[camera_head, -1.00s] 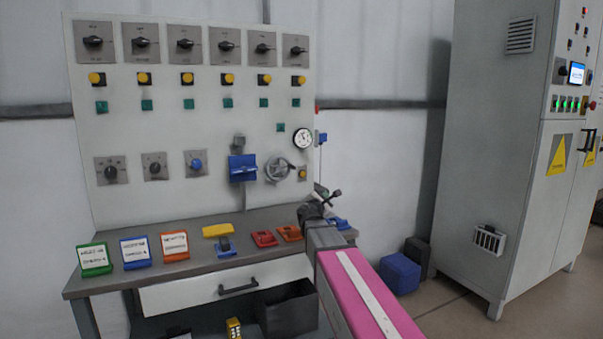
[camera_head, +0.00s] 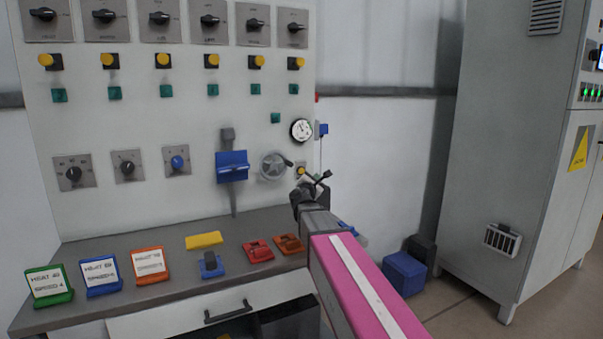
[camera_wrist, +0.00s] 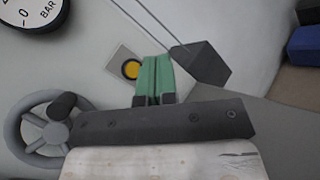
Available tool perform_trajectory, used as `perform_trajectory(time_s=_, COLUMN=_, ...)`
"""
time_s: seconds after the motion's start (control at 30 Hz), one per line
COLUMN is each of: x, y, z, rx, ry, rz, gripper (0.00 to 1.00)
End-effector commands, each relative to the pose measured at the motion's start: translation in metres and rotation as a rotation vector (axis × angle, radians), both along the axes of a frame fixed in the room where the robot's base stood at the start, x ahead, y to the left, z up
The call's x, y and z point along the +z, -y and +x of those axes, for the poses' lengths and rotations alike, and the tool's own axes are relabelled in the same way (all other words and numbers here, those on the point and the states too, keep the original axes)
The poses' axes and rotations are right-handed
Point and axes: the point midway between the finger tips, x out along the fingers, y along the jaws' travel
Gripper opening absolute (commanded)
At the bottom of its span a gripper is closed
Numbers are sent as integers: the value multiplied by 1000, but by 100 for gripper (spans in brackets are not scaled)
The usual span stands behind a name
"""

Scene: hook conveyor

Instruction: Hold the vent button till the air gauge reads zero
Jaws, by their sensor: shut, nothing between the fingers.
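The yellow vent button (camera_wrist: 131,69) sits on a small grey plate, just left of my fingertips in the wrist view. In the head view the button (camera_head: 301,171) is at the panel's lower right, below the gauge. My gripper (camera_wrist: 153,58) has green fingers pressed together, with nothing between them. Their tips overlap the plate's right side; I cannot tell whether they touch it. The white air gauge (camera_head: 301,130) is on the panel's right edge; its reading is too small to tell. In the wrist view the gauge (camera_wrist: 30,8) is cut off, showing "0" and "BAR" but no clear needle.
A grey handwheel (camera_head: 273,165) is left of the button. A dark wedge-shaped piece (camera_wrist: 202,65) lies right of my fingers. The bench (camera_head: 130,232) below holds coloured cards and blocks. A tall grey cabinet (camera_head: 510,150) stands at right.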

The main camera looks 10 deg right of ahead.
Motion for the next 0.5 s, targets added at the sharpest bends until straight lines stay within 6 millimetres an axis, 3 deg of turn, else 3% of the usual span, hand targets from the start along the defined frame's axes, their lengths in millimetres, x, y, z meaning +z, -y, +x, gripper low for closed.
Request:
perform_trajectory(time_s=0.27, x=0, y=-3, z=10, rx=0, ry=0, rz=1, gripper=0)
perform_trajectory(time_s=0.5, x=0, y=-11, z=35, rx=2, ry=0, rz=1, gripper=0)
